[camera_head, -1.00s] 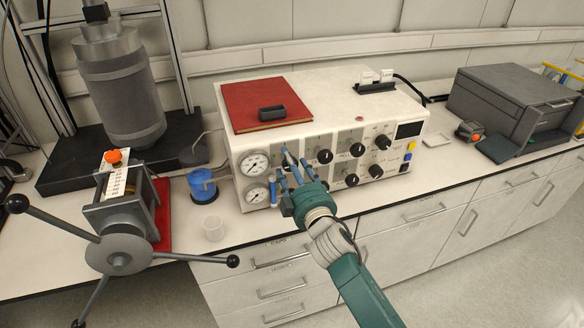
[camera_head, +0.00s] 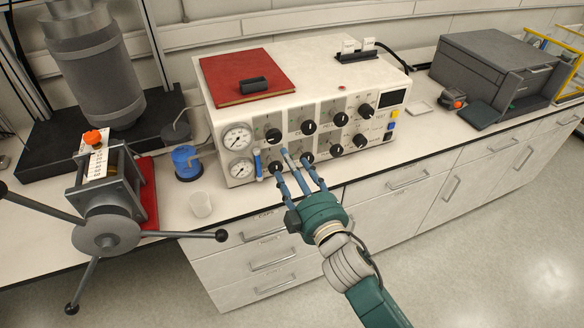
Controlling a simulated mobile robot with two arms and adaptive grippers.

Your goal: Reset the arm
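My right gripper (camera_head: 298,174), green with blue fingers, reaches in from the bottom right. Its fingers are stretched out and spread apart, with nothing seen between them. They are in front of the lower left knobs of the white control box (camera_head: 330,92) and partly hide them. I cannot tell whether a fingertip touches a knob. The box's front carries two round gauges (camera_head: 238,138), several black knobs and a small blue handle (camera_head: 257,163) beside the lower gauge. My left gripper is not in view.
A red book (camera_head: 225,82) with a black item lies on the box. At left stand a spoked handwheel device (camera_head: 107,234), a blue-capped container (camera_head: 186,161) and a clear cup (camera_head: 201,205). A grey case (camera_head: 490,62) stands at right. Floor is clear at lower right.

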